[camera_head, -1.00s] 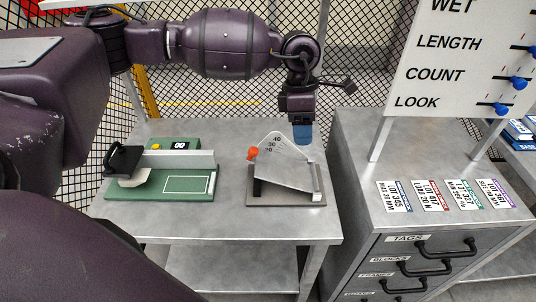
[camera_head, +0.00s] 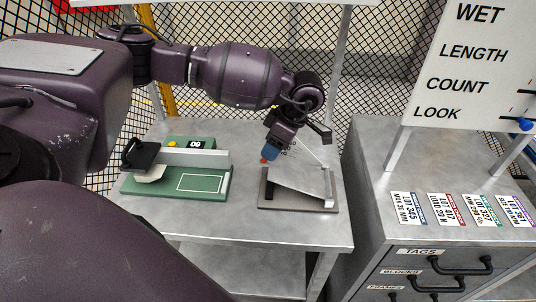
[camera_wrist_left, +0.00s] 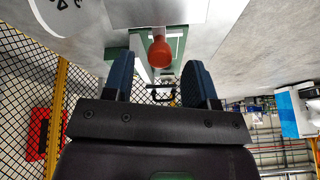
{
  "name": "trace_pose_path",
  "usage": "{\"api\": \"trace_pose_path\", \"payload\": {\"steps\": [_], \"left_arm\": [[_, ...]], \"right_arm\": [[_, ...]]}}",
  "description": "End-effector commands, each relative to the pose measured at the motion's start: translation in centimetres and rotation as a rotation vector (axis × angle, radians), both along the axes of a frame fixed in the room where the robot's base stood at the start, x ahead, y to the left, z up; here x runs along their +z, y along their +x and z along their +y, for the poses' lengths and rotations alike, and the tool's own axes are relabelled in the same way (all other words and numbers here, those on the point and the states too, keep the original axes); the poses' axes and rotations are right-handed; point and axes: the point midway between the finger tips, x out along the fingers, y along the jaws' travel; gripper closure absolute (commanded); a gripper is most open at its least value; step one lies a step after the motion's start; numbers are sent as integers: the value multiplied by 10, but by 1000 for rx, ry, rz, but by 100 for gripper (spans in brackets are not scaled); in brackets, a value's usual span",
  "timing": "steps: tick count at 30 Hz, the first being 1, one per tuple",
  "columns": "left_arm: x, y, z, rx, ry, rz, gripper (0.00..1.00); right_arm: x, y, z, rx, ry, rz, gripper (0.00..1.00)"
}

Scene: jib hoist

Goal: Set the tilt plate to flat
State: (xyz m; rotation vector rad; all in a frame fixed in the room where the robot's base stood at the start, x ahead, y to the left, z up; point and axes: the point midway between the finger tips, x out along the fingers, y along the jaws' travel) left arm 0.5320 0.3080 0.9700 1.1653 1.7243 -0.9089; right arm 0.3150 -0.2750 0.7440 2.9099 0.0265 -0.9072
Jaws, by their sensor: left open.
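The tilt plate (camera_head: 303,180) is a grey metal plate on a dark-edged base on the grey table. It is tilted, its left side higher than its right. Its upright angle scale is partly hidden behind my left gripper (camera_head: 269,155). A small orange knob (camera_head: 264,161) shows at the plate's left side, by the fingertips. In the left wrist view the knob (camera_wrist_left: 160,51) is just ahead of the gap between the two blue fingers of my left gripper (camera_wrist_left: 160,78). The fingers are apart, with nothing clearly held. My right gripper is out of view.
A drawer cabinet (camera_head: 410,240) with lot tags on top stands at right, under a white sign board (camera_head: 470,70). Mesh fencing is behind.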

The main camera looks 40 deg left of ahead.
Motion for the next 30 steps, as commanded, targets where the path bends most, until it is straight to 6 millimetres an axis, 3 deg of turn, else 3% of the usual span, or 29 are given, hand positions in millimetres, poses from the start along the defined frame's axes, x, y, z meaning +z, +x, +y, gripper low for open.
{"api": "trace_pose_path", "payload": {"steps": [3,9,20,30], "left_arm": [[-17,-4,6,2,1,2,48],[-32,-7,12,1,0,0,48],[-35,-8,13,1,-1,-1,48],[-35,-8,13,0,-1,0,98]], "right_arm": [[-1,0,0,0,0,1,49],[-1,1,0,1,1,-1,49],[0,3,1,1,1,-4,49],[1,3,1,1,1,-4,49]]}}
